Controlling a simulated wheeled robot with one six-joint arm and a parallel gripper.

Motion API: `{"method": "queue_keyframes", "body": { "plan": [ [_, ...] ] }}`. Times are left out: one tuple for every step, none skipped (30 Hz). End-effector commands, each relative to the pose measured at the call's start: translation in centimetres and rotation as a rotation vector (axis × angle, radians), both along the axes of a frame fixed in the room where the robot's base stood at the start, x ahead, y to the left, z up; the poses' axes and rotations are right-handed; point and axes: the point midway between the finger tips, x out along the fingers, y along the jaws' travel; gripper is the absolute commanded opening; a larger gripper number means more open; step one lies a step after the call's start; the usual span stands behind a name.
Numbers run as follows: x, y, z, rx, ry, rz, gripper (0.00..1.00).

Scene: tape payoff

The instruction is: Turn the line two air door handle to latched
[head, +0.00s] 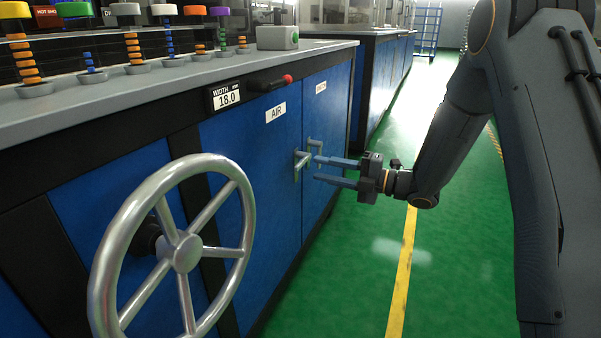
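The air door (245,172) is a blue cabinet panel with a white AIR label (276,113). A small grey metal handle (301,162) sits at its right edge, near the seam with the neighbouring blue door. My gripper (330,171) comes in from the right with its two blue-grey fingers apart, one above the other. The fingertips are close to the handles at the seam. I cannot tell whether they touch. Nothing shows between the fingers.
A large silver handwheel (178,250) stands out in front at the left. A second door (320,150) with a similar handle (315,147) adjoins. A red-tipped black lever (270,83) juts below the countertop. Green floor (450,270) with a yellow line is clear at right.

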Motion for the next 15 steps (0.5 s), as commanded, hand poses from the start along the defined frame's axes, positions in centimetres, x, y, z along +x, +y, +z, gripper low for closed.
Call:
{"method": "queue_keyframes", "body": {
  "plan": [
    [0.1, 0.6, -0.1, 0.0, -0.002, 0.004, 0.31],
    [0.3, 0.9, -0.1, 0.0, -0.002, 0.004, 0.31],
    [0.4, 1.5, -0.1, 0.001, -0.003, 0.004, 0.31],
    [0.6, 1.9, -0.1, 0.001, -0.003, 0.004, 0.31],
    [0.7, 2.4, -0.1, 0.001, -0.003, 0.004, 0.31],
    [1.0, 3.0, -0.1, 0.0, -0.002, 0.004, 0.31],
    [1.2, 3.5, -0.1, -0.001, -0.002, 0.004, 0.31],
    [1.3, 3.9, -0.1, 0.0, -0.002, 0.003, 0.31],
    [1.5, 4.4, -0.1, 0.001, -0.001, 0.003, 0.31],
    [1.6, 4.8, -0.1, 0.001, -0.001, 0.003, 0.31],
    [1.8, 5.2, -0.1, 0.001, -0.001, 0.003, 0.31],
    [2.0, 5.6, -0.1, 0.001, 0.0, 0.002, 0.31],
    [2.1, 5.9, -0.1, 0.0, 0.0, 0.001, 0.31],
    [2.2, 6.1, -0.1, 0.0, 0.0, 0.0, 0.31],
    [2.3, 6.4, 0.0, 0.0, 0.0, 0.001, 0.31]
  ]
}}
